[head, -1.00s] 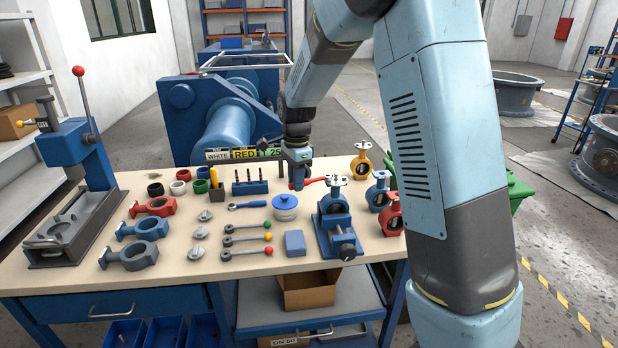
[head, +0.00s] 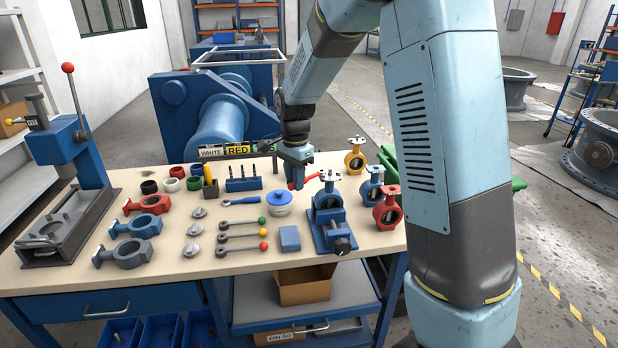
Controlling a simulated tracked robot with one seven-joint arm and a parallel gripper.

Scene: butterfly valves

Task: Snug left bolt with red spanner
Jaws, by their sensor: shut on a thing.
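My gripper (head: 297,182) is at the back of the bench, pointing down, shut on the red spanner (head: 311,178). Part of the spanner shows to the right of the fingers; the rest is hidden by them. A blue butterfly valve (head: 327,200) with a metal top flange sits in the blue vise (head: 325,232), in front and to the right of my gripper. The spanner's tip is behind the valve's top and looks apart from it. The left bolt is too small to make out.
A blue-lidded pot (head: 279,203) stands just in front of my gripper. Yellow (head: 355,160), blue (head: 373,187) and red (head: 387,209) valves stand to the right. A blue bit rack (head: 245,184) and a blue-handled wrench (head: 240,201) are to the left. A press (head: 68,165) stands at the far left.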

